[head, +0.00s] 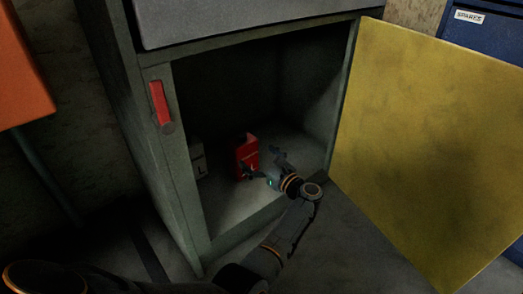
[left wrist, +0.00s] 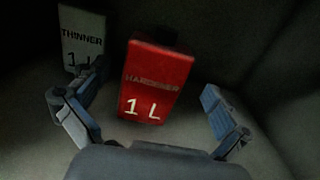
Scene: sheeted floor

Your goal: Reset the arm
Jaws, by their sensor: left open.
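My left gripper (head: 266,166) is inside the open cabinet, in front of a red can (head: 247,152). In the left wrist view the gripper (left wrist: 150,120) is open, with its two fingers spread wide to either side. The red can (left wrist: 155,80) stands beyond and between the fingers and reads "HARDENER 1 L". I cannot tell whether a finger touches it. A pale can marked "THINNER 1 L" (left wrist: 80,40) stands to its left, partly behind the left finger. My right gripper is not in view.
The cabinet (head: 185,180) has a frame edge around its opening and a low front sill. Its yellow door (head: 430,140) is swung open to the right. A blue cabinet labelled "SPARES" (head: 485,35) stands behind the door. An orange object (head: 25,75) is at the far left.

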